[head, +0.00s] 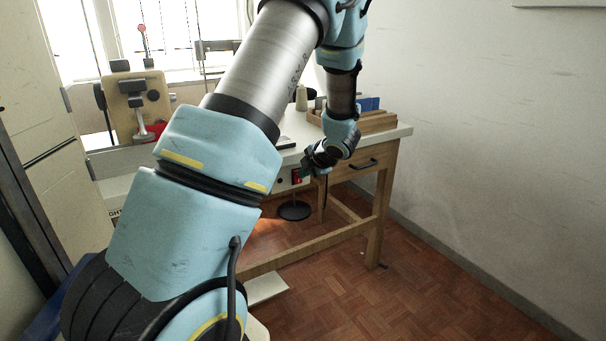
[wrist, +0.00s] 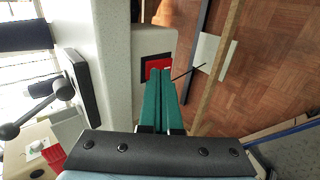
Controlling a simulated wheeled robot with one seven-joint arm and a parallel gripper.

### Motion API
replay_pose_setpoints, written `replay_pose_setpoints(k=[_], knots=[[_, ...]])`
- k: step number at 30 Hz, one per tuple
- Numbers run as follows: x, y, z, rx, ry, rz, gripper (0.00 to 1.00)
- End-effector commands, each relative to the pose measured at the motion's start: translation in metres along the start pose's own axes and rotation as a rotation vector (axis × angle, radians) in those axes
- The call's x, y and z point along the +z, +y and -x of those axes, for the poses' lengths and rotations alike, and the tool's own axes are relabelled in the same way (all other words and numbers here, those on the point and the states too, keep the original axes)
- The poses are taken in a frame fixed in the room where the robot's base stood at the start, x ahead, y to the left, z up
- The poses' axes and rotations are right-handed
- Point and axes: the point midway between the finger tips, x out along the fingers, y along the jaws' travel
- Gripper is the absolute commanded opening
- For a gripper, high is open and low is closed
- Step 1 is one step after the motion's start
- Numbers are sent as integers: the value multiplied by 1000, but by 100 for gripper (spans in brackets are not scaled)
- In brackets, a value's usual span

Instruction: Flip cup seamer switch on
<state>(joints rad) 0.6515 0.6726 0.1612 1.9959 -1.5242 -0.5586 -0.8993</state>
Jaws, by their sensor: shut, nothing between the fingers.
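The red switch (head: 296,176) sits in a dark plate on the front of a light machine housing under the table top. It also shows in the wrist view (wrist: 156,65), where its dark frame surrounds a red rocker. My gripper (wrist: 158,73) has two green fingers pressed together with nothing between them. Their tips overlap the lower part of the red switch in the wrist view; whether they touch it I cannot tell. In the head view my gripper (head: 308,168) is at the table's front edge, close beside the switch. The rocker's on or off position is not readable.
A round black pad (head: 294,211) hangs below the housing. The parquet floor at right is clear up to the wall.

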Motion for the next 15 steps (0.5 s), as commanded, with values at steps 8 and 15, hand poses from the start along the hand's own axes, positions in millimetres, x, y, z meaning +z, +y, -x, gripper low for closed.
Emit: replay_pose_setpoints(k=[8,15], knots=[[1,1,53,0,-4,0,0],[0,1,91,0,-2,1,0]])
